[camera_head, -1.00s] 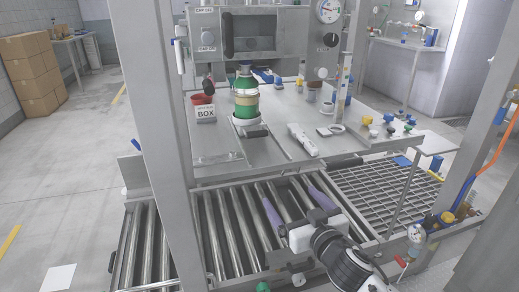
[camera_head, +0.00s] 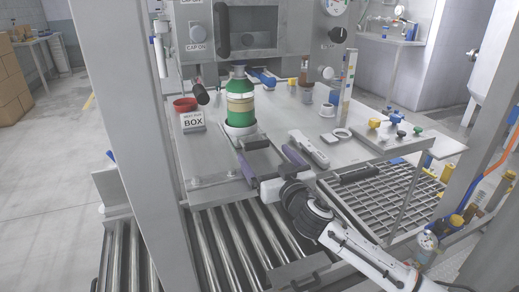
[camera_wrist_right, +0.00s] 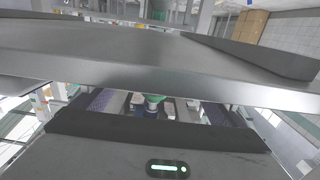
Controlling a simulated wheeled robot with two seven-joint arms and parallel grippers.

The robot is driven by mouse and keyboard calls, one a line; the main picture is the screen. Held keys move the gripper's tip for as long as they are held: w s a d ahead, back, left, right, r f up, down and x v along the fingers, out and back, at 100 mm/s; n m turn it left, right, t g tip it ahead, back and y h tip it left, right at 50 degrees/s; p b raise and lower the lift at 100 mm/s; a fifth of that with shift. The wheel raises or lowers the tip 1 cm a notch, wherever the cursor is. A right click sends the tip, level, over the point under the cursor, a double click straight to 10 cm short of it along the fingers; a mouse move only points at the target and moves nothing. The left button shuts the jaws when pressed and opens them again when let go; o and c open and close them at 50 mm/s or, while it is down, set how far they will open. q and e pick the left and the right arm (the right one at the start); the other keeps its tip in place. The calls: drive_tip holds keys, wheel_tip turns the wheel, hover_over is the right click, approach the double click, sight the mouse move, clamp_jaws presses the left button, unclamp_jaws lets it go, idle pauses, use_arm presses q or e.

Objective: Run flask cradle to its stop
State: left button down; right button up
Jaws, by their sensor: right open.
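The green flask (camera_head: 240,100) with a tan band stands upright in the white cradle (camera_head: 240,130) on the steel bench. A grey block (camera_head: 254,143) projects from the cradle's front. My right gripper (camera_head: 266,155) comes in from the lower right, its purple-padded fingers spread with one on each side of the area in front of this block. The jaws look empty; I cannot tell whether they touch the cradle. In the right wrist view the flask (camera_wrist_right: 152,104) shows between the spread fingers, partly hidden by a grey sheet-like surface across the picture. My left gripper is not in view.
A white handheld tool (camera_head: 309,150) lies close right of my gripper. Rollers (camera_head: 235,245) run below the bench front. A steel post (camera_head: 125,130) stands at left.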

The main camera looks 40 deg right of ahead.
sight(258, 147)
drive_tip(key=shift+x, duration=2.3)
drive_tip(key=shift+a, duration=0.1)
drive_tip(key=c, duration=1.5)
